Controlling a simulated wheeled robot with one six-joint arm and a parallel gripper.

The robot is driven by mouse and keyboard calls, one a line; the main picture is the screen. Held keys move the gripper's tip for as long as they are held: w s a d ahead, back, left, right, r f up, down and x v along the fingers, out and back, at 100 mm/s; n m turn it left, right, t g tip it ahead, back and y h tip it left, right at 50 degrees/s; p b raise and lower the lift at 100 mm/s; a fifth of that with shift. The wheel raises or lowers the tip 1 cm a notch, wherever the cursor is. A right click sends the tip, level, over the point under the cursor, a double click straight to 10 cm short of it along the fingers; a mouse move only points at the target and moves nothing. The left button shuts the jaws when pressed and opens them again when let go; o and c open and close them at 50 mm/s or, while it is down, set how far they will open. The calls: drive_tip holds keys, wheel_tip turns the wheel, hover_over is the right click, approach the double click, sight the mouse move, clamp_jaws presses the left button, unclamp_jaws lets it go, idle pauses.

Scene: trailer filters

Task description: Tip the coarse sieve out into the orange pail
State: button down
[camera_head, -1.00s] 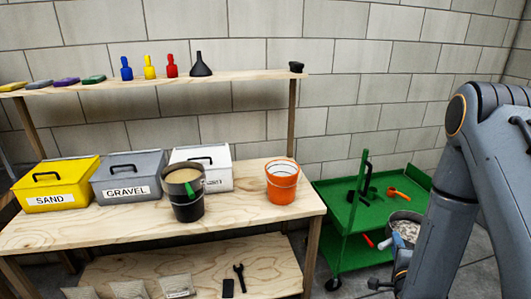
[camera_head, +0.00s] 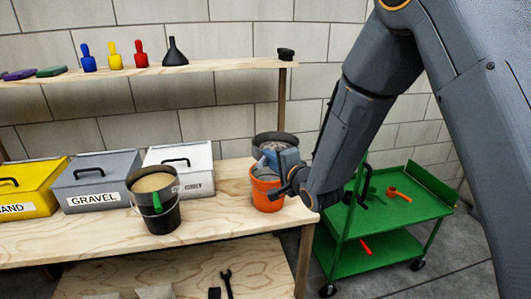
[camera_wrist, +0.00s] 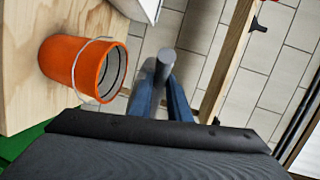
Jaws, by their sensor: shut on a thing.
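The coarse sieve (camera_head: 287,139) is a dark round pan with grey material showing inside. It is held in the air at the orange pail (camera_head: 266,195), its lower part hidden behind my gripper. My gripper (camera_head: 270,156) is shut on the sieve, in front of the pail's rim and partly covering it. The sieve looks roughly level; I cannot tell its exact tilt. The pail stands upright near the right end of the bench. In the wrist view the pail (camera_wrist: 85,70) lies at the left, and the blue fingers (camera_wrist: 164,85) close around a grey rounded piece.
A shelf post (camera_head: 281,105) rises behind the pail. The green cart (camera_head: 385,215) is at the right.

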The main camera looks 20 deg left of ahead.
drive_tip(key=shift+s+a+r, duration=0.1)
drive_tip(key=shift+a+r, duration=0.15)
drive_tip(key=shift+a, duration=0.25)
drive_tip(key=shift+a+r, duration=0.25)
drive_tip(key=shift+a, duration=0.2)
wheel_tip(320, 180, up, 7)
drive_tip(key=m+t+h+b, duration=0.7)
drive_tip(key=m+t+b, duration=0.8)
drive_tip(key=m+b, duration=0.9)
drive_tip(key=a+b, duration=0.1)
drive_tip(key=b, duration=0.2)
drive_tip(key=shift+f+m, duration=0.15)
drive_tip(key=shift+m, duration=0.15)
idle(0.4)
drive_tip(key=shift+s+d+r+m+h+b, duration=0.1)
drive_tip(key=shift+d+r+m+h+b, duration=0.15)
drive_tip(key=shift+m+h+b, duration=0.55)
idle(1.1)
